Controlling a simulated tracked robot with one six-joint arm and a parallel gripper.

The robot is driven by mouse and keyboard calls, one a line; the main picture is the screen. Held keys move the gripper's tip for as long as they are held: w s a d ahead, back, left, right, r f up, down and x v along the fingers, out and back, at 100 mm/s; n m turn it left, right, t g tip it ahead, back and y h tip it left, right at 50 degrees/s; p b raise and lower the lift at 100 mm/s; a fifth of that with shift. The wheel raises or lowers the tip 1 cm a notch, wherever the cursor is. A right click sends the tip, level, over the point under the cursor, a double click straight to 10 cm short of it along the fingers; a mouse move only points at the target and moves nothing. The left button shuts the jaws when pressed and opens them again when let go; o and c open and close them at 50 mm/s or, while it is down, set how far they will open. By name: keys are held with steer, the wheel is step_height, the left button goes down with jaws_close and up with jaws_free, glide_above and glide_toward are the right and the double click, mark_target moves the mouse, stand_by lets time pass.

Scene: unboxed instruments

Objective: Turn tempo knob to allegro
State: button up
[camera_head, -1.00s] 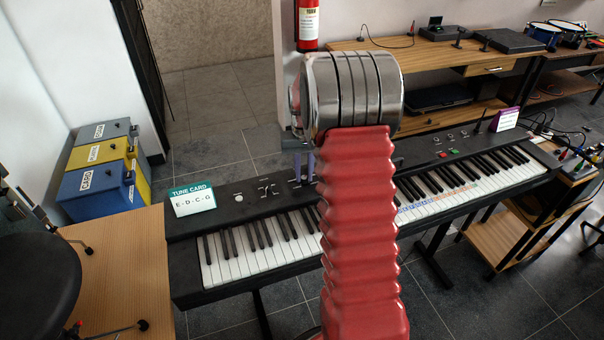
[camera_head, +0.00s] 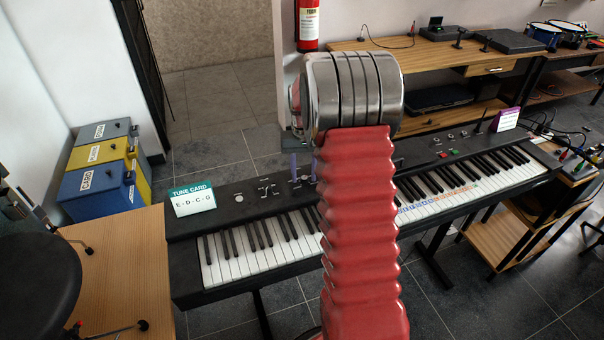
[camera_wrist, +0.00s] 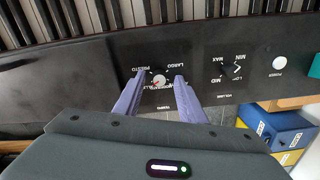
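The tempo knob (camera_wrist: 158,81) is a small round knob on the keyboard's black panel, seen upside down in the wrist view. The words LARGO and PRESTO show beside it; the other lettering is partly hidden by my fingers, and the pointer's exact setting is too small to read. My gripper (camera_wrist: 160,78) has its two purple fingers on either side of the knob, with a visible gap between them. I cannot tell whether they touch the panel. In the head view my gripper (camera_head: 302,168) is over the panel, largely hidden behind my arm.
The volume knob (camera_wrist: 231,70) and the white power button (camera_wrist: 279,63) are beside the tempo knob. A tune card (camera_head: 193,199) stands on the left end of the keyboard (camera_head: 190,262). Colored boxes (camera_head: 100,170) stand on the floor at left.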

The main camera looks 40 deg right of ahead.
mark_target(304, 177)
step_height(304, 177, up, 14)
steer(key=shift+f, duration=0.15)
stand_by(0.6)
steer(key=shift+w, duration=0.1)
